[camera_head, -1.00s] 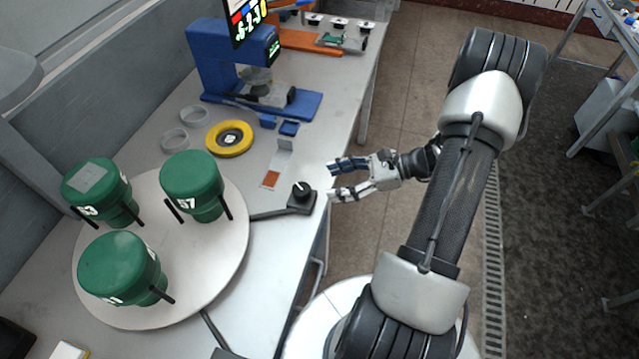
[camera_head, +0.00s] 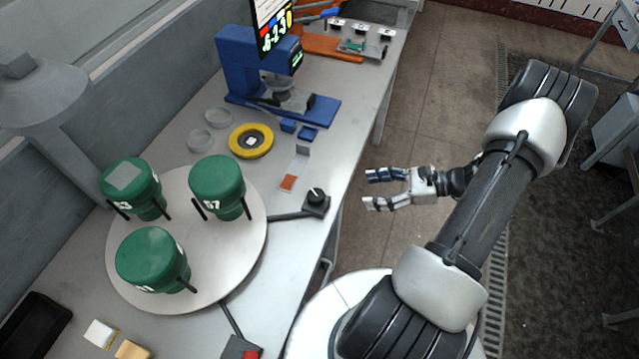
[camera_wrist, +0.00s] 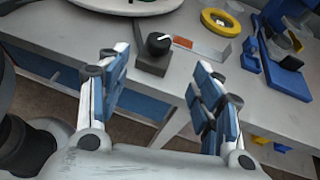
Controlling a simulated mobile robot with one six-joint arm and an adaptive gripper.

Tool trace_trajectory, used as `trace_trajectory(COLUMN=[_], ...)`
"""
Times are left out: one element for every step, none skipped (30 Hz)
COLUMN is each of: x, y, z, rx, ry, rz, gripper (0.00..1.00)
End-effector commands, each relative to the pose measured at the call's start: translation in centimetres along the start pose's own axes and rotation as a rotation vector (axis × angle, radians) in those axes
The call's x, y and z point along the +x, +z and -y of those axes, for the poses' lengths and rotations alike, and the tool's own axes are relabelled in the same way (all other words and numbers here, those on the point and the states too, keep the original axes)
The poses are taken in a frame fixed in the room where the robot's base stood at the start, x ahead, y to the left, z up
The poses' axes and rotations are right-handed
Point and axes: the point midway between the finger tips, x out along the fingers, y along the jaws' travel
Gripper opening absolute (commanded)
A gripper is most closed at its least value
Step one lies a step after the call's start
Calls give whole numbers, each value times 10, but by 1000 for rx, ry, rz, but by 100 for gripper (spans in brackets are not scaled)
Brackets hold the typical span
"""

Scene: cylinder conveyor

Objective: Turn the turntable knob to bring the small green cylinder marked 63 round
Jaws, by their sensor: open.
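The turntable (camera_head: 232,262) is a round pale disc on the bench at the left, carrying three green cylinders. The cylinder at its back left (camera_head: 133,186) has a partly hidden mark ending in 3 and a grey square on top. The one at the back right (camera_head: 217,182) reads 57. The mark on the front one (camera_head: 150,260) is mostly turned away. The black turntable knob (camera_head: 316,198) with a white pointer sits right of the disc. It also shows in the wrist view (camera_wrist: 158,43), beyond my fingers. My gripper (camera_head: 368,190) is open and empty, right of the knob and clear of the bench edge.
A yellow ring (camera_head: 251,141), two clear dishes and a blue machine (camera_head: 262,75) stand farther back. A small plate with an orange patch (camera_head: 295,170) lies behind the knob. A red button box (camera_head: 238,348) is at the front. Open floor lies right of the bench.

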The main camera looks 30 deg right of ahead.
Motion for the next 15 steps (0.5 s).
trace_trajectory(x=[-1, 0, 3, 6, 10, 16, 21, 27, 35, 42, 48, 58, 64, 71, 80], y=[2, 1, 0, -1, -2, -2, -2, -2, -2, -2, -2, -3, -2, -2, -2], z=[-1, -1, -1, -1, -1, -1, -2, -2, -2, -2, -2, -2, -2, -2, -2], rx=[2, 2, 1, 0, 0, 1, 2, 2, 2, 1, 2, 2, 2, 1, 1], ry=[-2, -2, -1, 0, 0, 0, 1, 2, 2, 3, 2, 3, 3, 3, 3], rz=[1, 1, 1, 1, 1, 1, 1, 1, 2, 2, 1, 1, 1, 2, 1], gripper=[60, 60, 60, 60, 60, 60, 60, 60, 60, 60, 60, 60, 60, 60, 60])
